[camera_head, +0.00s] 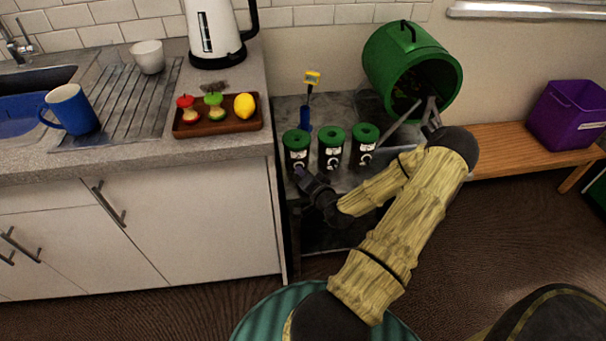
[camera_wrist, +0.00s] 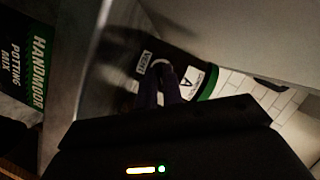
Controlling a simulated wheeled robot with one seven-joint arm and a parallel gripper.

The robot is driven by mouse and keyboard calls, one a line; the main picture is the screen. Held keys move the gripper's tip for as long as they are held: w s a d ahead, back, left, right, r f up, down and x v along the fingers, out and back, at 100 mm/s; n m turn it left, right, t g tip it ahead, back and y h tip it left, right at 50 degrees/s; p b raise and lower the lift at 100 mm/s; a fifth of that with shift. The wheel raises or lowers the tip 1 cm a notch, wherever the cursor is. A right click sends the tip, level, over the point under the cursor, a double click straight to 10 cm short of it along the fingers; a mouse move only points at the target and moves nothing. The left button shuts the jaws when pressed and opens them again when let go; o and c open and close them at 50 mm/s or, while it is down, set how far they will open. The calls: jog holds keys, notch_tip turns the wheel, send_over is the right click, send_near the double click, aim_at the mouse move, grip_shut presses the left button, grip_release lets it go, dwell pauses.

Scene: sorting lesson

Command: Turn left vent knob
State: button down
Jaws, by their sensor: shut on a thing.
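Three dark canisters with green lids stand in a row on a grey low table. The left canister (camera_head: 296,147) has a vent knob (camera_head: 299,166) low on its front. My gripper (camera_head: 300,173) reaches it from the front right. In the wrist view the same canister (camera_wrist: 190,82) appears tilted, with a label "A" and a "VENT" tag. My gripper's fingers (camera_wrist: 162,82) are shut on the left vent knob (camera_wrist: 162,65). The fingers hide most of the knob; a pale ring shows around it. The middle canister (camera_head: 331,147) and right canister (camera_head: 364,145) stand beside it, untouched.
A green drum (camera_head: 375,62) lies open behind the canisters on the right. The kitchen counter (camera_head: 225,149) with a fruit board (camera_head: 188,129) is left. A potting mix bag (camera_wrist: 22,60) shows in the wrist view.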

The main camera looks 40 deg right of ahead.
jog(key=c, duration=1.5)
grip_release()
jog(key=shift+c, duration=0.2)
jog(key=shift+s, duration=0.15)
jog(key=p+v, duration=0.6)
jog(key=v, duration=1.1)
jog(key=shift+p, duration=0.4)
jog(key=shift+a, duration=0.1)
